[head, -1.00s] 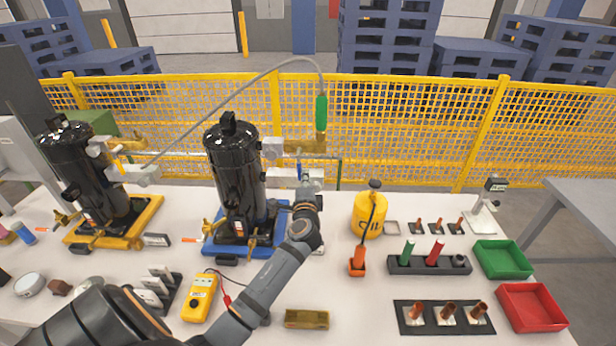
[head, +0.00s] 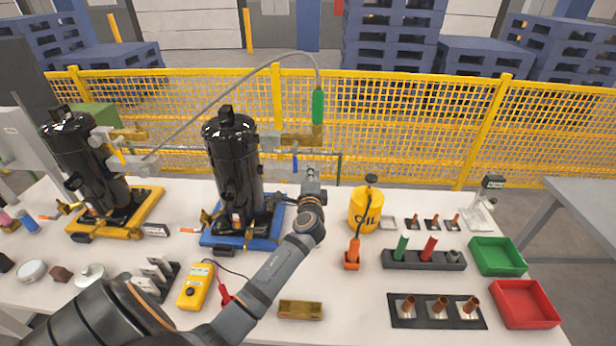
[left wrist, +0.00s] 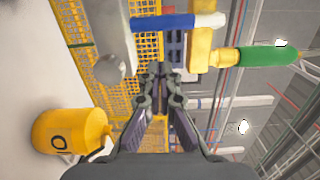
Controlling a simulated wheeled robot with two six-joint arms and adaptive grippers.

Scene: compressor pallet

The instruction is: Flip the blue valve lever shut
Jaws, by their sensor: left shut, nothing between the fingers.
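The blue valve lever (head: 295,161) hangs down below the brass valve (head: 303,140), beside the middle black compressor (head: 232,172). In the left wrist view the blue lever (left wrist: 165,22) lies across the top, with the brass valve body (left wrist: 201,48) beside it. My left gripper (head: 311,170) is just right of the lever and a little lower in the head view. Its closed fingers (left wrist: 163,76) show in the left wrist view, empty and apart from the lever. My right gripper is not in view.
A hose with a green grip (head: 318,106) rises from the valve. A yellow oil can (head: 364,212) stands right of my left arm. Another black compressor (head: 85,165) stands at left. A yellow mesh fence (head: 410,130) runs behind the table.

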